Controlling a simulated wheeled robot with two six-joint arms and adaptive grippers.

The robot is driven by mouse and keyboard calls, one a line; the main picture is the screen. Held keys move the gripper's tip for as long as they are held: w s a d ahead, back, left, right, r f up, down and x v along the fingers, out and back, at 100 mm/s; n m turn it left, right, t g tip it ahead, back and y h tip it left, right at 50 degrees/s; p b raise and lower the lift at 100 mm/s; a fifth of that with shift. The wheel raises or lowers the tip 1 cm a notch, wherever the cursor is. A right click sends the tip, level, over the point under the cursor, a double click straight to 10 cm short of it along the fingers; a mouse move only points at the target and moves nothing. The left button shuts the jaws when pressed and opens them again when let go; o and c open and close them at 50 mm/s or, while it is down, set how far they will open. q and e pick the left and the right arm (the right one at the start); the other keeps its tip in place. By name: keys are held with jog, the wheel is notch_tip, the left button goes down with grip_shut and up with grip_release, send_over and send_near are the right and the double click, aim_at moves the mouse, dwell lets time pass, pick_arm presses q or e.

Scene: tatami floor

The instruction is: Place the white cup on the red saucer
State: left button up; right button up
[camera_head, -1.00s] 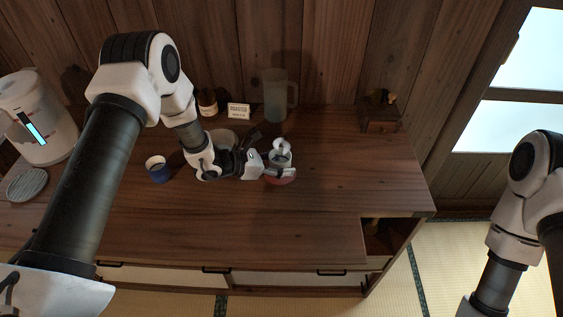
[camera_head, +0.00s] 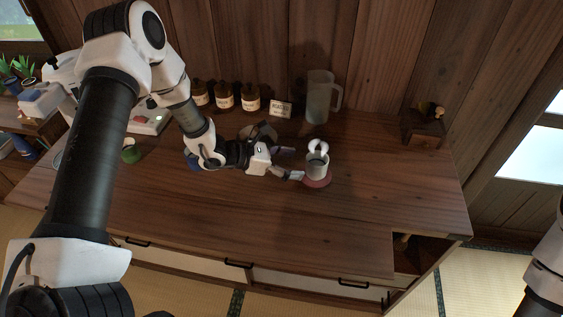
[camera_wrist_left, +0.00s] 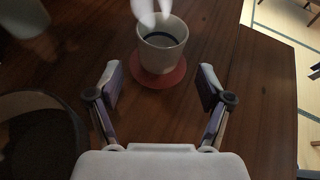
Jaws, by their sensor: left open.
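The white cup (camera_head: 317,167) stands upright on the red saucer (camera_head: 323,183), toward the right part of the wooden counter. A white, ear-like shape shows at the cup's far side. My left gripper (camera_head: 296,163) is open and empty, just left of the cup and apart from it. In the left wrist view, the cup (camera_wrist_left: 161,56) and the saucer (camera_wrist_left: 157,79) sit ahead, beyond the open fingers (camera_wrist_left: 160,84). My right gripper is out of the picture; only part of my right arm shows at the right edge.
A grey bowl (camera_head: 262,130) stands close behind my left gripper. A clear pitcher (camera_head: 318,101), a small sign (camera_head: 280,109) and several brown jars (camera_head: 250,103) line the wall. A small wooden box (camera_head: 424,129) is at the back right. The counter's front is clear.

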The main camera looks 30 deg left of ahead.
pick_arm(q)
jog(key=v, duration=0.4)
jog(key=shift+r, duration=0.1)
